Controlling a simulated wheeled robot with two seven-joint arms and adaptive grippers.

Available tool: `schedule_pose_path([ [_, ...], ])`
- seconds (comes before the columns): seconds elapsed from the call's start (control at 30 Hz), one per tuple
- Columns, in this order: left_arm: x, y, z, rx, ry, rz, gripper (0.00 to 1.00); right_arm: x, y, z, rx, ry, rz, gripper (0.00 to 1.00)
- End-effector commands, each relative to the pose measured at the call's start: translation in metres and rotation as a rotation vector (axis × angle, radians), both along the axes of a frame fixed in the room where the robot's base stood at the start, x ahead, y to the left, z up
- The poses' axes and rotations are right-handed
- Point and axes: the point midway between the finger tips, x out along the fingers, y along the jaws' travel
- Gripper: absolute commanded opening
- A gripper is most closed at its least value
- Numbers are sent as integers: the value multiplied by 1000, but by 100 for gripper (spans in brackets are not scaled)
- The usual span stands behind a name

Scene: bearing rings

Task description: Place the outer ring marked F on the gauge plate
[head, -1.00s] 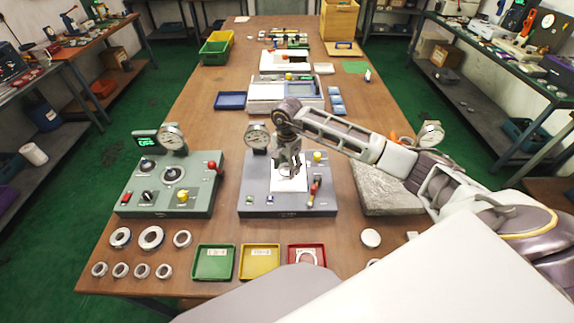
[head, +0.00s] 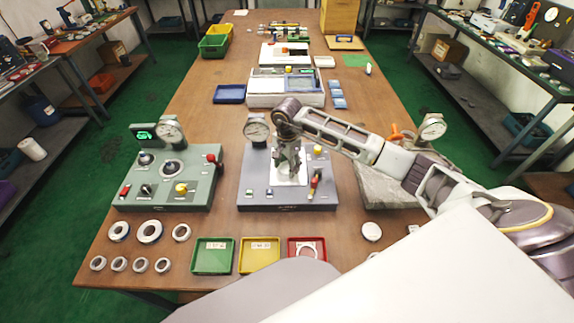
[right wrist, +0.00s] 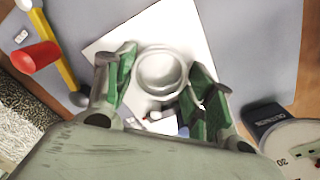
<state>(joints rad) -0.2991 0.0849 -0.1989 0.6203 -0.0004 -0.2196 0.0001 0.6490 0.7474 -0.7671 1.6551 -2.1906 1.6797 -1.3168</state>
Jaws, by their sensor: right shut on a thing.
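My right gripper (head: 287,172) is over the white gauge plate (head: 299,181) of the grey gauge station, fingers pointing down. In the right wrist view, its green-padded fingers (right wrist: 160,88) are shut on a pale metal ring (right wrist: 162,71), one finger on each side. The ring lies over the white plate (right wrist: 203,32); I cannot tell whether it touches the plate. No letter F is readable on it. In the head view the ring is largely hidden by the gripper. My left gripper is not in view.
A dial gauge (head: 256,127) stands behind the plate. A red-and-yellow lever (head: 315,184) is to its right. A green gauge station (head: 195,190) stands left. Several rings (head: 149,232) lie front left. Green (head: 213,256), yellow (head: 259,256) and red (head: 307,241) trays are in front.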

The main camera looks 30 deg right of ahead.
Motion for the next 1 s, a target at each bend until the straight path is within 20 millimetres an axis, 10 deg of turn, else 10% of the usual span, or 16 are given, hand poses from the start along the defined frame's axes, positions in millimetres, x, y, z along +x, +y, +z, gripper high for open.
schedule_pose_path([
  [0.47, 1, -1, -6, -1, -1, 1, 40, 0, 0, -5, -1, -1, 0, 28],
  [0.5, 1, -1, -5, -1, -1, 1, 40, 0, 0, -4, 0, -1, 0, 59],
  [0.67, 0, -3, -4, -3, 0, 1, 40, 0, 0, -3, 0, -1, 0, 79],
  [1.0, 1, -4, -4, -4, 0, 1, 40, 1, 0, -3, 1, -4, 0, 79],
])
